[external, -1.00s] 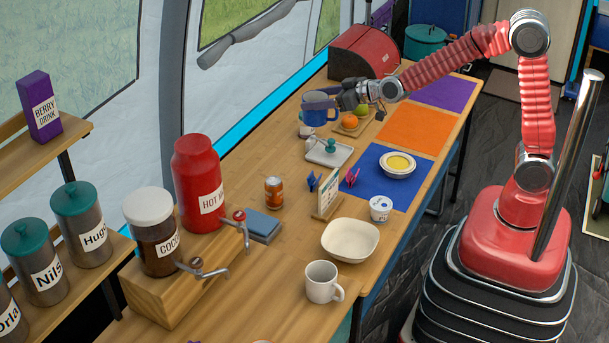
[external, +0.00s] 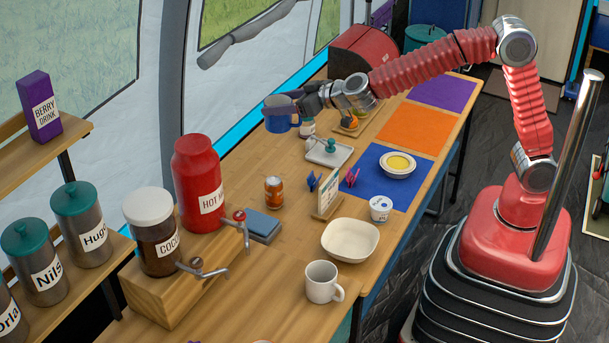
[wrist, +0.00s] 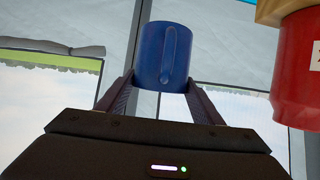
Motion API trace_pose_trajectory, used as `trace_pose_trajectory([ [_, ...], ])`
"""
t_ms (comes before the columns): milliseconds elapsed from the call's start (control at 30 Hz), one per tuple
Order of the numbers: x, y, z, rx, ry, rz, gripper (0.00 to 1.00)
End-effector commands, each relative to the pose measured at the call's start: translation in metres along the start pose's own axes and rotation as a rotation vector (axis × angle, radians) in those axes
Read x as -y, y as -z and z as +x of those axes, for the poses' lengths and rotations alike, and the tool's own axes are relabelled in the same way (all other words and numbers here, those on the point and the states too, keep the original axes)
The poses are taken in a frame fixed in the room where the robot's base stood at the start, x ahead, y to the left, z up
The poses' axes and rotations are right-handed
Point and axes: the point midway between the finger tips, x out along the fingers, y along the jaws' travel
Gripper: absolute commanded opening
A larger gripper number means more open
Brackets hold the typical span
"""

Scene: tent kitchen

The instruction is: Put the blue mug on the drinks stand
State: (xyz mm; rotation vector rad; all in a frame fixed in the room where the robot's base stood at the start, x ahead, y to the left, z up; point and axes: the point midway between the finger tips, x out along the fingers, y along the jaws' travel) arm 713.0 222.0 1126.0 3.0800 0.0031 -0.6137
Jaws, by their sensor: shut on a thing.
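The blue mug (external: 281,123) is in my gripper (external: 292,103), held in the air above the far left side of the table. In the wrist view the mug (wrist: 153,50) sits between the two fingers of my gripper (wrist: 161,82), with its handle facing the camera. The wooden drinks stand (external: 165,303) is at the near left of the table. It bears a red jar (external: 190,165) labelled "HOT M…" and a white-lidded cocoa jar (external: 157,255), with taps at its front. The mug is apart from the stand, farther back along the table.
A white mug (external: 321,283) and bowl (external: 350,241) are near right. Shelves with jars (external: 83,220) are at left.

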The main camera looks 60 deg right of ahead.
Motion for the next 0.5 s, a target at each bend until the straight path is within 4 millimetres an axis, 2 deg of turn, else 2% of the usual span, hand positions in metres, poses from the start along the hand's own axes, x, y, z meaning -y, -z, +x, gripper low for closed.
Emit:
trace_pose_trajectory([
  [33, 0.015, 0.002, -0.001, 0.0, 0.002, 0.001, 0.36],
  [233, 0.072, 0.007, -0.008, 0.0, -0.023, 0.01, 0.36],
  [500, 0.149, -0.002, -0.028, 0.002, -0.064, 0.026, 0.36],
])
